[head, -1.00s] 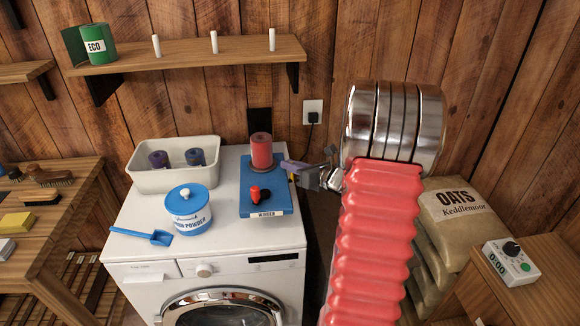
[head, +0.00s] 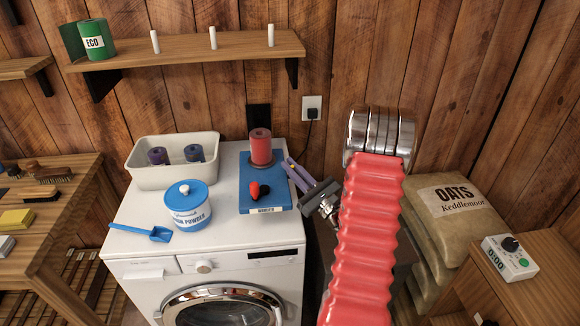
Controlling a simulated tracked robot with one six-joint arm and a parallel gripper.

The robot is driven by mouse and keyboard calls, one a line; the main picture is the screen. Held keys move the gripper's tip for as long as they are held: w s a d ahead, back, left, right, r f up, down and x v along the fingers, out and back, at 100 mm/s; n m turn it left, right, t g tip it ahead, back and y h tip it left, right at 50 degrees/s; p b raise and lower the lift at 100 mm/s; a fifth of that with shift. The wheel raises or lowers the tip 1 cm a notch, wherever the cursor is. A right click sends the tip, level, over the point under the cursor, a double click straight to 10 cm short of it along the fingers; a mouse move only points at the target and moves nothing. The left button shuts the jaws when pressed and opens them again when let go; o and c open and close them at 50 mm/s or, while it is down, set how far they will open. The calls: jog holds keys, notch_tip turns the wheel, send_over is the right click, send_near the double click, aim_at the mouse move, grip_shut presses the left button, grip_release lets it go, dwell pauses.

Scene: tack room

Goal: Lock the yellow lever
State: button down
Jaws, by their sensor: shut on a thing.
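The blue winder (head: 275,201) lies on top of the white washing machine, with a red roll (head: 260,147) standing at its far end and a red and black handle (head: 258,189) near its front. My gripper (head: 290,166) is at the winder's right edge, its purple fingers pointing up and left. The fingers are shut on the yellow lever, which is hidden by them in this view. How far the lever is turned cannot be seen.
A white bin (head: 172,173) with two dark rolls, a blue powder tub (head: 187,205) and a blue scoop (head: 146,232) share the washing machine top (head: 226,220). Oats sacks (head: 447,215) and a timer (head: 509,257) stand at right. A socket with a plug (head: 311,107) is behind.

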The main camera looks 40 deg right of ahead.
jog(key=shift+s+a+f+n+t+y, duration=0.25)
jog(key=shift+s+f+n+t+y, duration=0.15)
jog(key=shift+n+t, duration=0.45)
jog(key=c, duration=1.9)
grip_release()
jog(key=shift+o, duration=0.2)
jog(key=shift+r+n, duration=0.1)
jog(key=shift+n, duration=0.15)
jog(key=shift+a, duration=0.1)
